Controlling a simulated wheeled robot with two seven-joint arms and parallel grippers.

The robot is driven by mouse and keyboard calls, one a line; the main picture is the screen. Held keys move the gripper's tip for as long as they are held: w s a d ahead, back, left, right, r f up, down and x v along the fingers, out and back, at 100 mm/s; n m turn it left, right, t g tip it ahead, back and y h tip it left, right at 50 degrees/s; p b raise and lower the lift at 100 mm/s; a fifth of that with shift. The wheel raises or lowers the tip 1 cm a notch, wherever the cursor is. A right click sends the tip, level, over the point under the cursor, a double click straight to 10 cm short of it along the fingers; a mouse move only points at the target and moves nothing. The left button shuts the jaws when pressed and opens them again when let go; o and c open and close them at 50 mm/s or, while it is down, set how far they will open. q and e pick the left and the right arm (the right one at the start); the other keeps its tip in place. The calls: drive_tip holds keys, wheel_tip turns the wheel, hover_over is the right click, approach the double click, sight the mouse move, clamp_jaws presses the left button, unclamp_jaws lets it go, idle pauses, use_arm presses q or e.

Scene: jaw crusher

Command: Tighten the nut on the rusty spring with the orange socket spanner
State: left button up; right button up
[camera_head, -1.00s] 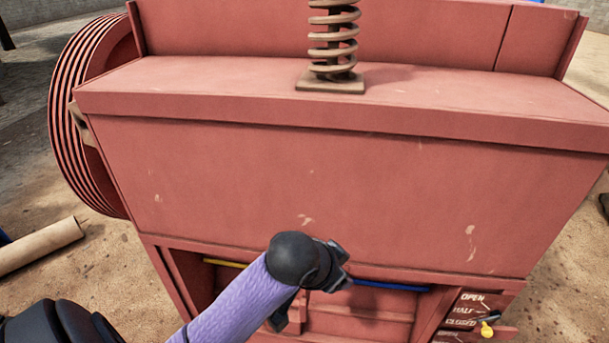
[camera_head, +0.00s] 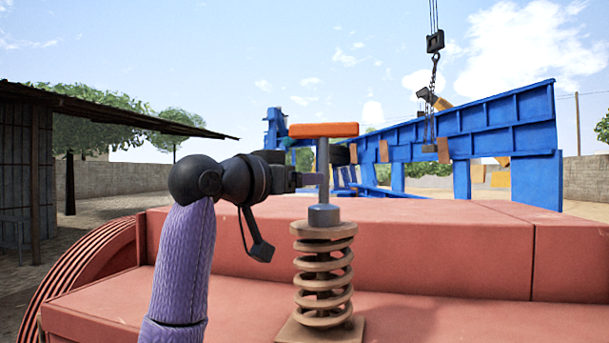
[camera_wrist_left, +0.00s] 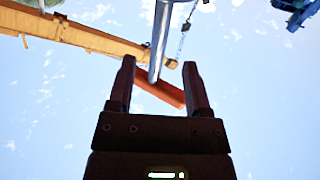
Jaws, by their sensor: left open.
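The orange socket spanner (camera_head: 323,130) stands upright on the rusty spring (camera_head: 323,275), its grey shaft below the orange crossbar and its socket at the spring's top. The nut is hidden by the socket. My left gripper (camera_head: 316,180) is beside the shaft, below the crossbar and above the spring. In the left wrist view my left gripper (camera_wrist_left: 159,64) is open, with the shaft (camera_wrist_left: 161,35) showing between the fingertips and the orange crossbar (camera_wrist_left: 162,91) beyond. I cannot tell whether a finger touches the shaft. My right gripper is not in view.
The spring's base plate (camera_head: 320,331) sits on the red crusher top (camera_head: 440,315), with a raised red block (camera_head: 430,240) behind. A ribbed wheel (camera_head: 75,270) is at left. A crane hook (camera_head: 435,42) and blue framework (camera_head: 500,115) are far behind.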

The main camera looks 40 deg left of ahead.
sight(323, 205)
use_arm(q)
drive_tip(key=shift+w+a+r+p, duration=0.1)
drive_tip(key=shift+w+r+p, duration=0.1)
drive_tip(key=shift+w+p, duration=0.3)
drive_tip(key=shift+w+r+p, duration=0.15)
drive_tip(key=shift+w+p, duration=0.25)
drive_tip(key=shift+w, duration=0.1)
drive_tip(key=w, duration=0.2)
drive_tip(key=w+f+p, duration=0.1)
drive_tip(key=w, duration=0.1)
drive_tip(key=shift+w, duration=0.3)
drive_tip(key=shift+s+r, duration=0.1)
drive_tip(key=shift+s, duration=0.5)
drive_tip(key=shift+c, duration=0.9)
drive_tip(key=shift+w, duration=0.4)
drive_tip(key=c, duration=0.5)
clamp_jaws()
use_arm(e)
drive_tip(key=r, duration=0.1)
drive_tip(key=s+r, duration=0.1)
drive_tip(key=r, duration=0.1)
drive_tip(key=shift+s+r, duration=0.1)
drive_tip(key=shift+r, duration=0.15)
use_arm(q)
drive_tip(key=shift+s, duration=0.1)
